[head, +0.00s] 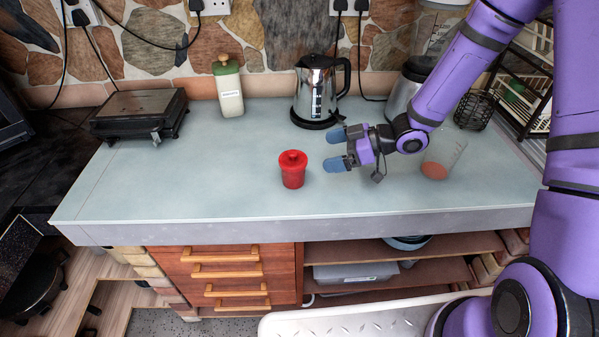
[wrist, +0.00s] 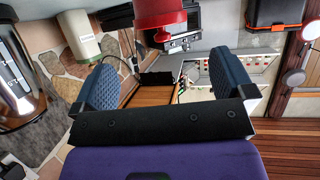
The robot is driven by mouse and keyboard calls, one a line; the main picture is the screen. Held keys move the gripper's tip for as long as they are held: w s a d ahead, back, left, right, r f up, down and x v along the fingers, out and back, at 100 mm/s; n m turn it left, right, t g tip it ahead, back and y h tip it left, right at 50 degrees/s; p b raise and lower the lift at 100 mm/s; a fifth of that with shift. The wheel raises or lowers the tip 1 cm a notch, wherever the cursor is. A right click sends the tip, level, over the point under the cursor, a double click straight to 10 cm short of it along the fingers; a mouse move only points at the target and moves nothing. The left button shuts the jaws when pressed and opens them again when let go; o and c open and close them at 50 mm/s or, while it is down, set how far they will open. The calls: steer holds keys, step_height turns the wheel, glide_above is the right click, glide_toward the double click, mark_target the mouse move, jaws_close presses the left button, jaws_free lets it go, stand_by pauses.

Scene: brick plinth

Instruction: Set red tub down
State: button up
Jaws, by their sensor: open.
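The red tub (head: 292,171) stands upright on the pale blue-green counter (head: 220,195), near its middle and front edge. It has a red lid with a knob. My gripper (head: 337,148) is to the right of the tub, its blue fingers apart and pointing left towards it, with a gap between. In the wrist view the red tub (wrist: 160,12) shows at the top, partly cut off, beyond the open fingers of my gripper (wrist: 167,82). Nothing is between the fingers.
A shiny kettle (head: 318,90) and a cream bottle with a green lid (head: 229,86) stand at the back. A black scale-like appliance (head: 140,113) is at the left. A clear beaker (head: 443,155) stands right of my gripper. The counter left of the tub is clear.

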mark_target(295, 158)
steer(key=x, duration=1)
steer(key=shift+w+a+f, duration=0.1)
steer(key=shift+a, duration=0.3)
steer(key=shift+c, duration=0.5)
steer(key=c, duration=0.9)
